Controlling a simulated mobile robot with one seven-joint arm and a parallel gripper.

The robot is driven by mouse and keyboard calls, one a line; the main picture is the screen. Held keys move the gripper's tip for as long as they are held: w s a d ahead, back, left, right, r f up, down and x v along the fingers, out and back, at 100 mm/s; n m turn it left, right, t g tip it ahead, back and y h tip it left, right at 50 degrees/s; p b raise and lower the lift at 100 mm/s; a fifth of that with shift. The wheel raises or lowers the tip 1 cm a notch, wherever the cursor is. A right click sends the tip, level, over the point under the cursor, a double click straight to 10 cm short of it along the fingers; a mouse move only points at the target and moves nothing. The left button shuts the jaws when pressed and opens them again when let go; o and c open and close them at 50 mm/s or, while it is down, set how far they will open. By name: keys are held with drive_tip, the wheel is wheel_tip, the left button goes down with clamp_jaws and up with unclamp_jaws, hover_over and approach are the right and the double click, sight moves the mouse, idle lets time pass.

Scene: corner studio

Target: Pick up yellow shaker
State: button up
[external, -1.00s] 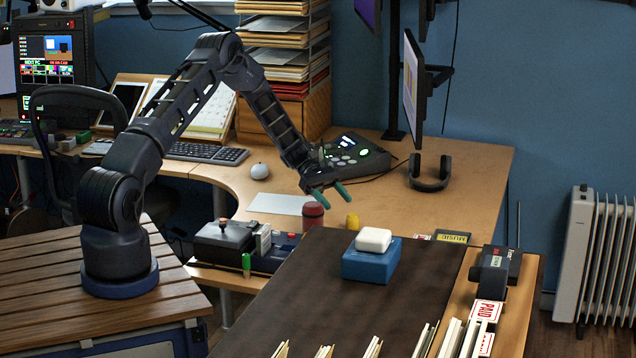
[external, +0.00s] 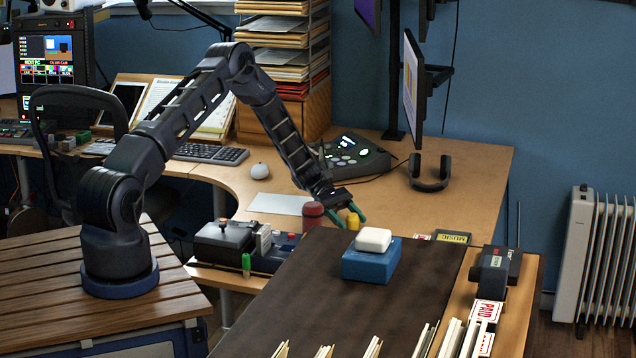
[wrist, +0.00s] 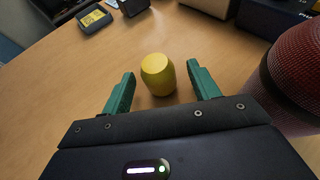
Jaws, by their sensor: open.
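The yellow shaker (wrist: 158,76) stands upright on the wooden desk in the wrist view. It also shows in the external view (external: 353,221), just left of the white block. My gripper (wrist: 160,90) is open, with one green finger on each side of the shaker and a gap to both. In the external view my gripper (external: 345,216) is low over the desk by the shaker. I cannot tell from these views whether the fingers are level with the shaker or above it.
A red cylinder (external: 312,214) stands close beside my gripper; it is large at the right of the wrist view (wrist: 295,70). A white block (external: 373,239) sits on a blue box (external: 371,262) near the shaker. The desk (wrist: 60,75) left of the shaker is clear.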

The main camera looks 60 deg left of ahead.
sight(357, 225)
drive_tip(key=x, duration=0.3)
drive_tip(key=shift+w+d, duration=0.1)
drive_tip(key=shift+d, duration=0.15)
drive_tip(key=shift+c, duration=0.4)
drive_tip(key=c, duration=1)
drive_tip(key=shift+r, duration=0.1)
